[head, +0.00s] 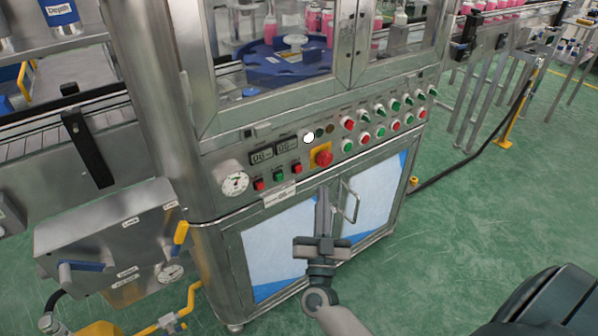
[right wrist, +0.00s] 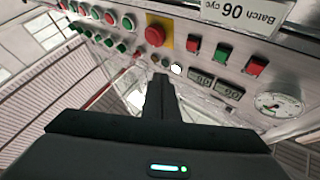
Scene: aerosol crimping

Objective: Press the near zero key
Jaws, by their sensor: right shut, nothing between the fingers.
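The machine's control panel (head: 225,160) carries two small digital displays, the left one (head: 262,156) and the right one (head: 287,147). Below them are a red key (head: 259,186), a green key (head: 278,177) and a second red key (head: 297,168). No key can be read as the zero key. My right gripper (head: 323,192) is shut and empty, below the red mushroom button (head: 323,157) and in front of the cabinet doors. In the right wrist view its fingers (right wrist: 160,82) point toward the panel, with the displays (right wrist: 228,91) right of them. My left gripper is out of view.
A round gauge (head: 235,182) sits left of the keys. Rows of red and green buttons (head: 380,131) and a white lamp (head: 309,137) are on the panel. A door handle (head: 349,202) stands out near my right gripper.

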